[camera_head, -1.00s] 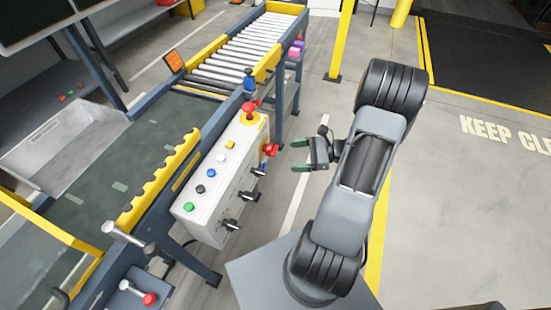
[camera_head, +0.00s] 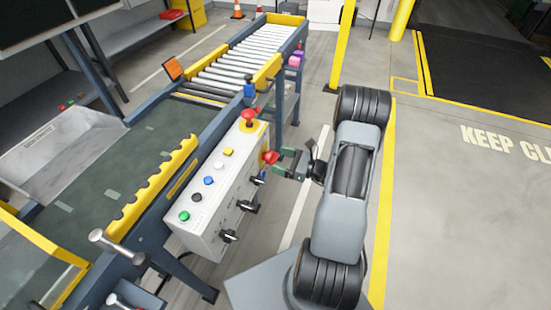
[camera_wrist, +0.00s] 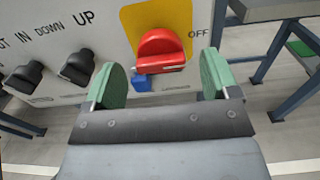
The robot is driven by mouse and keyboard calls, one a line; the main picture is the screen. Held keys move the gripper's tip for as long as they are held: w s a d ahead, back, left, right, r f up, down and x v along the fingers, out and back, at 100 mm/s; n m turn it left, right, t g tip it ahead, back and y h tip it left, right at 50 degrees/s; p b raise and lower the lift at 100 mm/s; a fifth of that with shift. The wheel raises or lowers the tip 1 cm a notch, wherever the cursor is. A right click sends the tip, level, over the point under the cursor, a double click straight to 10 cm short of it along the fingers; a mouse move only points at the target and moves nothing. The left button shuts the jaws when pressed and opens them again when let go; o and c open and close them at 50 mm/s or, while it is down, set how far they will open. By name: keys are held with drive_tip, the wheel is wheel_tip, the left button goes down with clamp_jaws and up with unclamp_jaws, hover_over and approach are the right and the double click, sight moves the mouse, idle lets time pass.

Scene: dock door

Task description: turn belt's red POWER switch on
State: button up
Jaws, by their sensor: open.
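The red POWER switch (camera_wrist: 160,50) is a rotary knob on a yellow plate (camera_wrist: 183,15) on the side of the white control box. Its handle lies roughly level in the wrist view, with the word OFF to the right of the plate. The switch also shows at the box's far end in the head view (camera_head: 270,157). My gripper (camera_wrist: 158,85) is open, its two green fingertips on either side of the lower part of the knob in the picture. The fingers look short of the knob; I cannot tell the exact gap. A small blue part (camera_wrist: 141,83) sits just below the knob.
Black knobs (camera_wrist: 76,67) labelled UP and DOWN sit left of the switch. The control box (camera_head: 215,200) carries several coloured buttons and a red mushroom button (camera_head: 248,114) on top. Blue conveyor legs (camera_wrist: 285,60) stand right of the switch. Open floor (camera_head: 440,220) lies to the right.

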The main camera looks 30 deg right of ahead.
drive_tip(key=shift+x, duration=1.4)
drive_tip(key=shift+c, duration=0.2)
drive_tip(key=c, duration=0.9)
